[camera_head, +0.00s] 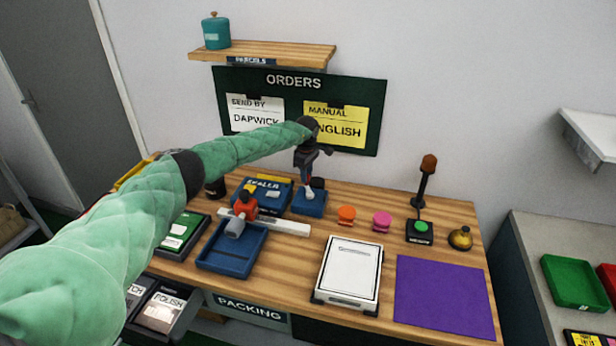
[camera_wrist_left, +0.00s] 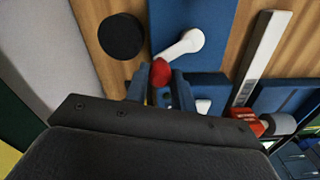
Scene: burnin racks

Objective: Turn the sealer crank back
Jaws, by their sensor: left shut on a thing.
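The sealer (camera_head: 314,209) is a blue block at the back of the wooden table. Its crank (camera_head: 309,194) has a white arm; in the left wrist view the white crank arm (camera_wrist_left: 183,44) runs from its round hub toward a red knob (camera_wrist_left: 160,72). My left gripper (camera_head: 306,176) is above the sealer, pointing down. In the left wrist view its fingers (camera_wrist_left: 158,90) are shut on the red knob, one on each side. The fingers partly hide the knob. My right gripper is not in view.
A blue tray (camera_head: 232,266), a white bar (camera_head: 284,226) with a red-and-grey piece, and a blue box (camera_head: 246,196) stand left of the sealer. Orange (camera_head: 346,215) and pink (camera_head: 382,221) pieces are on its right. A purple mat (camera_head: 445,295) lies bare at front right.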

